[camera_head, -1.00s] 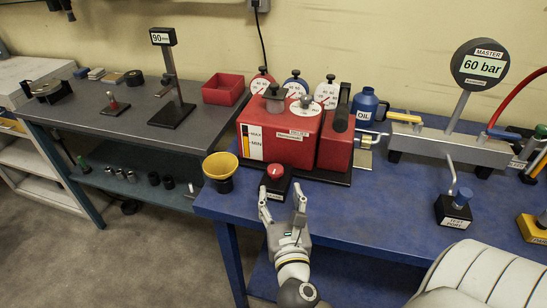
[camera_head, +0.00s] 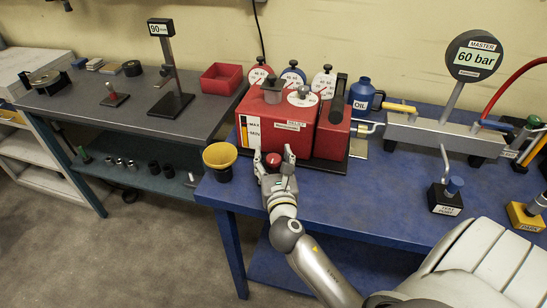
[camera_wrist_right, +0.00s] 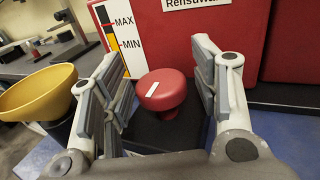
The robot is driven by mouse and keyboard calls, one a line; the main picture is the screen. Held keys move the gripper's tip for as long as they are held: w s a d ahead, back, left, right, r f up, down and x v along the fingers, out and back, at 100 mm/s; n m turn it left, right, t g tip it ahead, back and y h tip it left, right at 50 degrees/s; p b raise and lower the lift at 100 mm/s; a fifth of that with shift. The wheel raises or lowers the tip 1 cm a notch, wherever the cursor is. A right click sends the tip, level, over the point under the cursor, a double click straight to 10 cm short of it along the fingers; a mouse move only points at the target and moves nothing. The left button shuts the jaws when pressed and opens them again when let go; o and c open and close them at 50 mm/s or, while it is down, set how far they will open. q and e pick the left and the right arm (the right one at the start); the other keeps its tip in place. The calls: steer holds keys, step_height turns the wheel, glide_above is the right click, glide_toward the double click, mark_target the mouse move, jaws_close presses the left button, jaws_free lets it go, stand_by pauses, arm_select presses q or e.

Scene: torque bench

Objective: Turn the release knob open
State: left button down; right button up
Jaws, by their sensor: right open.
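The release knob (camera_head: 273,158) is a red mushroom-shaped knob with a white mark on its top. It stands on a dark base in front of the red unit (camera_head: 327,139). In the right wrist view the knob (camera_wrist_right: 166,90) shows between the two fingers, with a gap on each side. My right gripper (camera_head: 273,169) is open, one finger to the left of the knob and one to the right. It also shows in the wrist view (camera_wrist_right: 160,82). The knob's lower part and base are partly hidden by the gripper in the head view. My left gripper is not in view.
A yellow funnel on a dark cup (camera_head: 220,172) stands just left of the knob. The red unit rises close behind it. A test port block (camera_head: 445,199) and a gauge reading 60 bar (camera_head: 474,56) are at the right. The blue bench top (camera_head: 350,200) is clear between.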

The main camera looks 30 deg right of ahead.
steer(key=c, duration=1)
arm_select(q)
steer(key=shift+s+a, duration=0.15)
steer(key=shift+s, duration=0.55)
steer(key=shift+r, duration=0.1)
